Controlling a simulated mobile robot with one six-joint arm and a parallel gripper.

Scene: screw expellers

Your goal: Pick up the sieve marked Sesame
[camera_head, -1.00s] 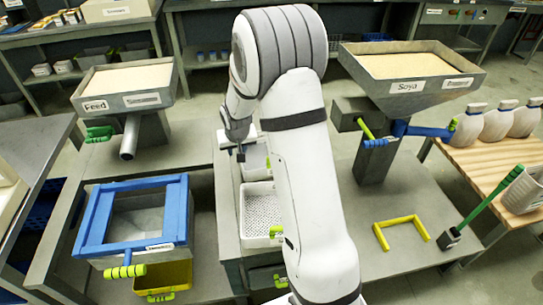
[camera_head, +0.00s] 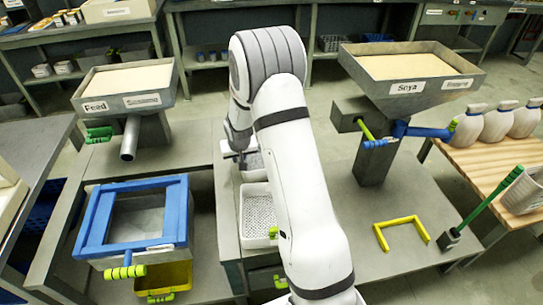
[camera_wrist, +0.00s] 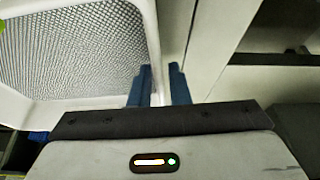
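Two white sieves stand on the middle bench: a near sieve with a mesh floor (camera_head: 258,207) and a far sieve (camera_head: 254,167), partly hidden by my arm. I cannot read a Sesame mark on either. My gripper (camera_head: 241,158) is at the far sieve's left side, pointing down. In the wrist view, a white-rimmed mesh sieve (camera_wrist: 75,50) fills the upper left. The blue fingers of my gripper (camera_wrist: 160,85) stand on either side of its pale rim, close to it. Whether they press on the rim is not clear.
A blue-framed box (camera_head: 180,210) with a green handle stands left, above a yellow bin (camera_head: 180,275). The Feed hopper (camera_head: 125,90) is at the back left and the Soya hopper (camera_head: 410,68) at the right. A yellow bracket (camera_head: 402,232) lies on the right bench.

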